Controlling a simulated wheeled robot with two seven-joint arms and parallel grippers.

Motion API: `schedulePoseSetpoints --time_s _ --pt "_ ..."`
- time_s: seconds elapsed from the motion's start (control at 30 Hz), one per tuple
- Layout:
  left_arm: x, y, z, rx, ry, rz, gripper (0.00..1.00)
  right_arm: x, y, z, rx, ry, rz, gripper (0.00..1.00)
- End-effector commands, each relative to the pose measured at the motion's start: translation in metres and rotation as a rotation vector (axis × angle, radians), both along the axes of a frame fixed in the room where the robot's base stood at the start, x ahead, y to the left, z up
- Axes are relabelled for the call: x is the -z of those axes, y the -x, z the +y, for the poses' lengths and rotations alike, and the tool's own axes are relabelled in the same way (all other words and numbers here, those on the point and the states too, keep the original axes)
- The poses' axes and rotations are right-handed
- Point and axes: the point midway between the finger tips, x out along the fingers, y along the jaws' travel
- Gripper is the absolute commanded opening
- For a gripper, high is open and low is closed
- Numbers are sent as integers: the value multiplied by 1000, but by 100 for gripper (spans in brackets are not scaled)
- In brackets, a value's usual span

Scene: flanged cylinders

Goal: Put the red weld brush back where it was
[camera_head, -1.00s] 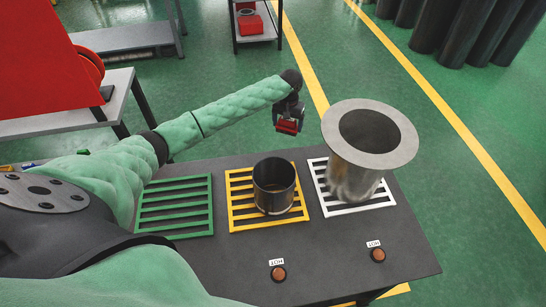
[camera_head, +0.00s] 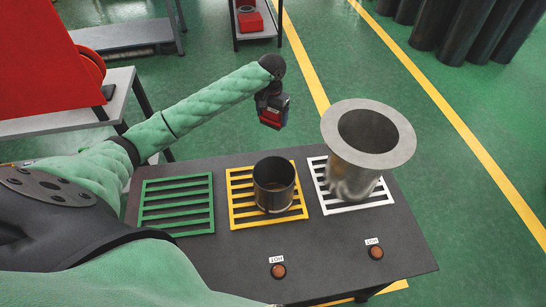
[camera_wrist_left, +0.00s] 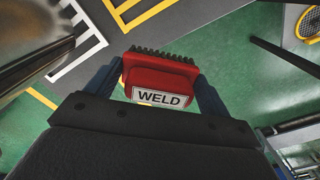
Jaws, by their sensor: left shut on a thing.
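The red weld brush (camera_wrist_left: 160,80) is between the fingers of my left gripper (camera_wrist_left: 160,88) in the left wrist view. It has dark bristles along its far edge and a white label reading WELD. In the head view my left gripper (camera_head: 272,112) is shut on the brush (camera_head: 271,118) and holds it up beyond the back edge of the table, behind the yellow rack. The brush is small and partly hidden there. My right gripper is not in view.
The dark table (camera_head: 330,245) carries a green rack (camera_head: 176,228), a yellow rack (camera_head: 238,224) with a dark cylinder (camera_head: 273,190), and a white rack (camera_head: 345,209) with a flanged metal cylinder (camera_head: 365,160). Two HOT-labelled buttons sit in front. A red machine (camera_head: 40,70) stands at left.

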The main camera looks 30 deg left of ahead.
Motion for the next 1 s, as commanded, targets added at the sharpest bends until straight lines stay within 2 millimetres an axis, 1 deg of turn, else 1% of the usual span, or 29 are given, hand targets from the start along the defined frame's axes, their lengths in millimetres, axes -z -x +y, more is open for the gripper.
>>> schedulePoseSetpoints --time_s 0.07,0.27,0.3,0.47,0.73,0.8,1.0 --pt "-5 2 -5 23 0 0 60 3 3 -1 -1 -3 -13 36" --pt "-5 2 -5 72 0 1 60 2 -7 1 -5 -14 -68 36" --pt "4 2 -5 70 0 2 60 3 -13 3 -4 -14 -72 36" --pt "22 2 -5 68 0 1 60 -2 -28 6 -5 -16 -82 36" --pt "45 2 -5 68 -1 1 60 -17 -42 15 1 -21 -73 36" --pt "55 2 -5 67 0 1 60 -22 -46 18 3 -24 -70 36" --pt "65 2 -5 67 0 1 60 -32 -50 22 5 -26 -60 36"
